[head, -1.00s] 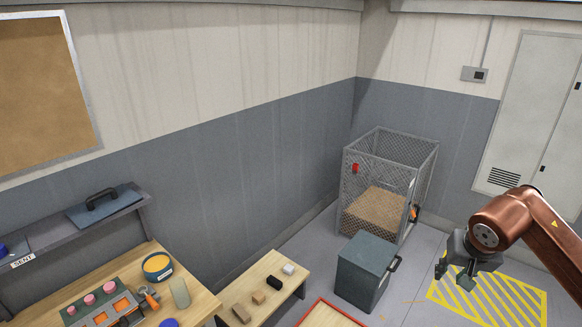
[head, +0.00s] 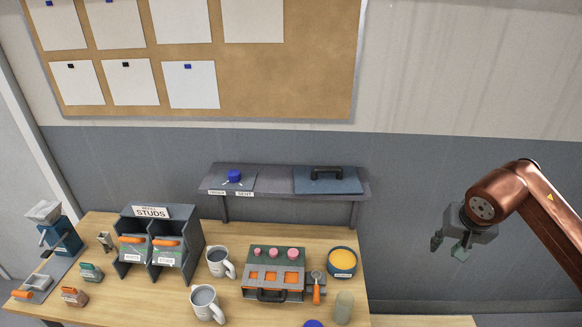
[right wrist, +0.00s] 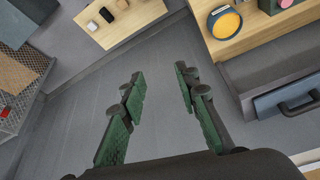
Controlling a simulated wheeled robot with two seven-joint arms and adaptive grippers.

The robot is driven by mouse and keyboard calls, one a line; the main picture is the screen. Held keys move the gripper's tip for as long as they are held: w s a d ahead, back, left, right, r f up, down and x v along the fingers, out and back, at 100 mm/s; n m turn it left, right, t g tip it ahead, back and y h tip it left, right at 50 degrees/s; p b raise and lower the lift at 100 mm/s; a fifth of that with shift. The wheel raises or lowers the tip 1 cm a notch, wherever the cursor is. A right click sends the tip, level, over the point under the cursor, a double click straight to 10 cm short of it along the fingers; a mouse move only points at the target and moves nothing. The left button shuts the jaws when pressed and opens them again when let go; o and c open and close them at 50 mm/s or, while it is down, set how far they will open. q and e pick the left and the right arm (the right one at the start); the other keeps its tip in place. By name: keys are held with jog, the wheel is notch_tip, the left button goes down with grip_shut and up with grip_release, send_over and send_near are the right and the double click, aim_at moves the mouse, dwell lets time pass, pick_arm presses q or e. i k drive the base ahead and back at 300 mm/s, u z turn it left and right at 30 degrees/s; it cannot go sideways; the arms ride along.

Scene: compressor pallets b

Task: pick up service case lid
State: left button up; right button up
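The service case lid (head: 345,186), a flat blue-grey panel with a black handle (head: 327,172), lies on the right part of the wall shelf. It also shows at the right edge of the right wrist view (right wrist: 278,97), partly cut off. The open service case (head: 262,266), with orange compartments and pink knobs, stands on the bench below. My right gripper (head: 447,247) hangs in the air to the right of the shelf, apart from the lid. Its green-padded fingers (right wrist: 160,105) are spread with nothing between them. My left gripper is not in view.
The dark shelf (head: 280,190) also carries a small panel with a blue knob (head: 234,177). On the wooden bench (head: 225,307) stand a studs bin (head: 150,212), mugs (head: 218,262), an orange-filled tub (head: 342,262) and a grey-green cylinder (head: 343,306).

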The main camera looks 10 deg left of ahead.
aim_at(338, 180)
jog(key=u, duration=0.55)
jog(key=i, duration=1.05)
jog(key=u, duration=0.15)
